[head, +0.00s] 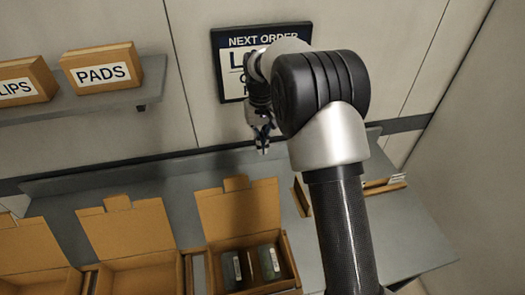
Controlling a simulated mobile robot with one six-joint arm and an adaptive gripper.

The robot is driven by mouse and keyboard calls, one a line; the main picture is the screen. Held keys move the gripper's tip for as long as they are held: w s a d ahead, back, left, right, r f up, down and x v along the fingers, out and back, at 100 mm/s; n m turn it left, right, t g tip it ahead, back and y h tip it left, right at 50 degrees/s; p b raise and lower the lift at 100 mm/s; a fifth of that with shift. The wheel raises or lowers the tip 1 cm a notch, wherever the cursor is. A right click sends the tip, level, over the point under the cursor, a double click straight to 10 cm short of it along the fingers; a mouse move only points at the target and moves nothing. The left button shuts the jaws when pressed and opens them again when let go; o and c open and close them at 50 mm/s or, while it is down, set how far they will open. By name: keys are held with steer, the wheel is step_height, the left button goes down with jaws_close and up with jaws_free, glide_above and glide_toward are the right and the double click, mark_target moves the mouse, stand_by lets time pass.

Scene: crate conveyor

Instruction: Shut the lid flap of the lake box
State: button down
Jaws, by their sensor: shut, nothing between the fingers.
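My gripper (262,143) is shut and empty, fingers pointing down, in front of the wall sign and above the back of the grey table. Several brown cardboard boxes stand along the front; no lake name is readable on any, so I cannot tell which is the lake box. One box (290,262) has its lid flap (240,208) raised and holds two dark items (231,270) with pale labels. To its left, a box (150,279) looks empty, its flap (125,229) also raised. At the far left another flap (30,248) stands up.
A sign (228,85) reading "NEXT ORDER" hangs on the wall, its lower text mostly hidden by my arm. A shelf (100,101) at upper left holds a PADS box (101,73) and another carton (25,84).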

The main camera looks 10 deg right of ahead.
steer(key=s+f, duration=0.4)
steer(key=f, duration=0.3)
steer(key=shift+f, duration=0.2)
steer(key=shift+s, duration=0.1)
stand_by(0.3)
